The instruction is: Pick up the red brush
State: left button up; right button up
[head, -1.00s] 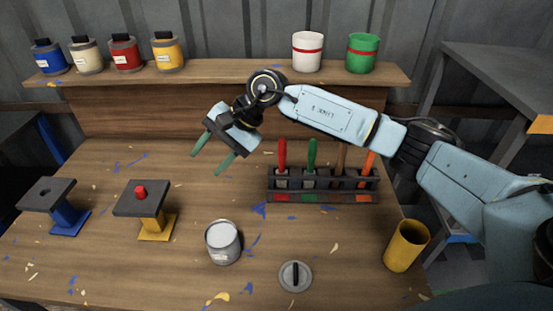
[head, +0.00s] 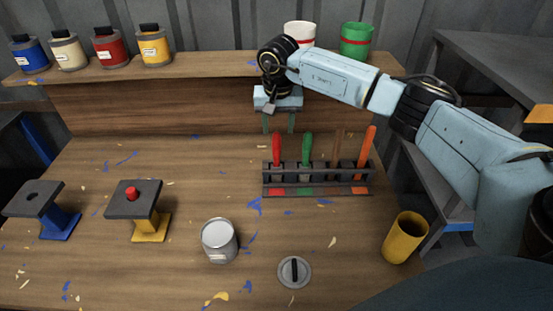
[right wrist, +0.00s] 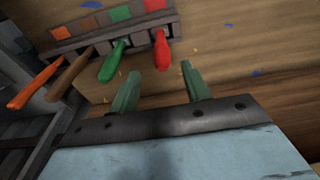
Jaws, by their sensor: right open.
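The red brush (head: 277,150) stands handle up in the left slot of a dark rack (head: 318,191), above a red patch. It also shows in the right wrist view (right wrist: 162,50), just beyond my fingertips. My right gripper (head: 278,125) is open and empty, pointing down above and behind the rack, close to the red handle but apart from it. Its two green fingers (right wrist: 159,82) show in the right wrist view. The brush's lower end is hidden in the rack. My left gripper is not in view.
Green (head: 307,149), brown (head: 336,150) and orange (head: 366,147) handles stand in the same rack. A grey can (head: 220,241), a round lid (head: 294,272) and a yellow cup (head: 405,238) are in front. A shelf (head: 215,69) with several pots runs behind.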

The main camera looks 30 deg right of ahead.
aim_at(277, 133)
jog(key=f, duration=0.5)
jog(key=shift+w+a+f, duration=0.1)
jog(key=shift+w+f, duration=0.05)
jog(key=shift+w, duration=0.1)
grip_shut()
